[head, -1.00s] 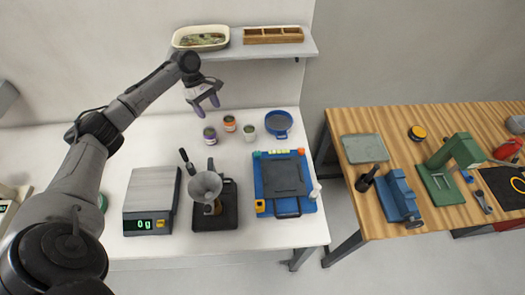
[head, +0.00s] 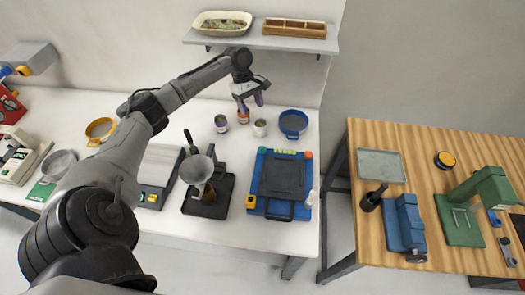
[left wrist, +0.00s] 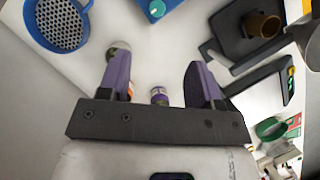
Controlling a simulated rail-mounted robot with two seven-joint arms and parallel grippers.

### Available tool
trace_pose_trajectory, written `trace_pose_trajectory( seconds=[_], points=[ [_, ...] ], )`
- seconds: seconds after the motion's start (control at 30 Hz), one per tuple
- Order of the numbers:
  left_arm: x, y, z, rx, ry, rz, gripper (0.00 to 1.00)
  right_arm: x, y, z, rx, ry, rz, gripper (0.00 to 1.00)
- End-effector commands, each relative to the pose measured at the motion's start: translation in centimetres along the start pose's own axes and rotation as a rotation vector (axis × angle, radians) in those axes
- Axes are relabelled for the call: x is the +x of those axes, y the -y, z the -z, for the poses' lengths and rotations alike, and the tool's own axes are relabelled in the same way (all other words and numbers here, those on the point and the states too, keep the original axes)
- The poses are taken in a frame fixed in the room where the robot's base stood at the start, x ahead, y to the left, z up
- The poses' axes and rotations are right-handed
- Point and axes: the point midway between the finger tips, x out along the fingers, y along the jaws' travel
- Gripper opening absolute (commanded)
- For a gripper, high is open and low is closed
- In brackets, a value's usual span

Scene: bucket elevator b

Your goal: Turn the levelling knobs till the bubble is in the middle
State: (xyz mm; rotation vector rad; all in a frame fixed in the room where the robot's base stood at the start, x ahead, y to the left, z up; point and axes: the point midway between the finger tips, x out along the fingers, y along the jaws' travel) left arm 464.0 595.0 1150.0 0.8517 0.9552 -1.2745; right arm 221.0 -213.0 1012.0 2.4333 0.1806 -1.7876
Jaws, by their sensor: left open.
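The blue levelling device (head: 260,180) with a dark grey top plate sits on the white bench. A teal knob (head: 262,150) is at its back left corner and an orange-red knob (head: 308,154) at its back right. A yellow-green strip (head: 285,152) runs along the back edge; I cannot make out a bubble. My left gripper (head: 251,101) is open and empty above several small jars, behind the device. The left wrist view shows its spread purple fingers (left wrist: 158,72) and the teal knob (left wrist: 154,9) beyond them. My right gripper is not seen.
Jars with purple (head: 221,124) and orange (head: 243,117) labels, a pale jar (head: 261,128) and a blue sieve (head: 293,123) stand behind the device. A shelf (head: 262,43) hangs above.

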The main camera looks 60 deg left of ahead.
Motion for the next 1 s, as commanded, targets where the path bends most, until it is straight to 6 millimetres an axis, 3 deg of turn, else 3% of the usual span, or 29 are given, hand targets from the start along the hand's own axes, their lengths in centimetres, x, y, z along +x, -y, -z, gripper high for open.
trace_pose_trajectory(
  seconds=[0.03,0.33,0.63,1.0],
  points=[
    [1.4,0.0,0.5,0.001,0.001,0.000,0.59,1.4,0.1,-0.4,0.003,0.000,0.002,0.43],
    [4.8,0.0,1.9,0.001,0.001,0.000,0.59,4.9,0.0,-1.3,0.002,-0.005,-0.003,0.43],
    [7.3,0.0,2.1,0.001,0.001,0.002,0.59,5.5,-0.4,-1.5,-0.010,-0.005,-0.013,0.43],
    [14.2,0.1,2.1,0.000,0.002,0.002,0.59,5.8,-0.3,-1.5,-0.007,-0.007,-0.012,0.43]
  ],
)
